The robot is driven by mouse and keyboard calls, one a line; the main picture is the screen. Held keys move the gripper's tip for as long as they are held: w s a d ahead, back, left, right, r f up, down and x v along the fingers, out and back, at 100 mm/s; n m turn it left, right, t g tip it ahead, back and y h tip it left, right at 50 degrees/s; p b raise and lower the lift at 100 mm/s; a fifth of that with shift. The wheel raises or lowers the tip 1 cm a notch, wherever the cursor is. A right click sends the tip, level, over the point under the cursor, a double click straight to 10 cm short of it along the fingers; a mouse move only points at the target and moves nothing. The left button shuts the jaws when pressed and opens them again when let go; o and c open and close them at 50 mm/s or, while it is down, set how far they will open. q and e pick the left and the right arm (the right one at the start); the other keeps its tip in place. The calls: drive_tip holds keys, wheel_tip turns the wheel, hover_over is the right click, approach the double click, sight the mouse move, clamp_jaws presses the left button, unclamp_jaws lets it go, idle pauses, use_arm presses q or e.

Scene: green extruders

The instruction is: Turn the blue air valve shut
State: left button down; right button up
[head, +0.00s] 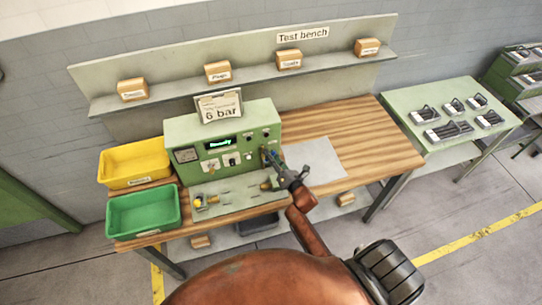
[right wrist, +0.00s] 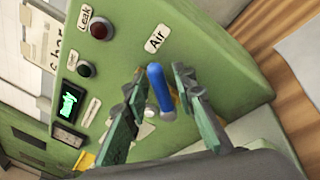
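The blue air valve (right wrist: 160,88) is a blue lever on the green panel front, beside the "Air" label (right wrist: 157,39). In the right wrist view it stands between the two fingers of my right gripper (right wrist: 159,76). In the head view my right gripper (head: 272,160) reaches the right side of the green test unit (head: 185,130) and largely hides the valve. My left gripper is not in view.
A yellow bin (head: 134,165) and a green bin (head: 143,212) stand left of the unit. A fixture plate (head: 225,197) lies in front of it. A grey sheet (head: 325,165) lies right, on the wooden bench (head: 345,108). A side table (head: 420,95) holds several dark parts.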

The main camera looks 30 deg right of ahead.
clamp_jaws()
idle(0.3)
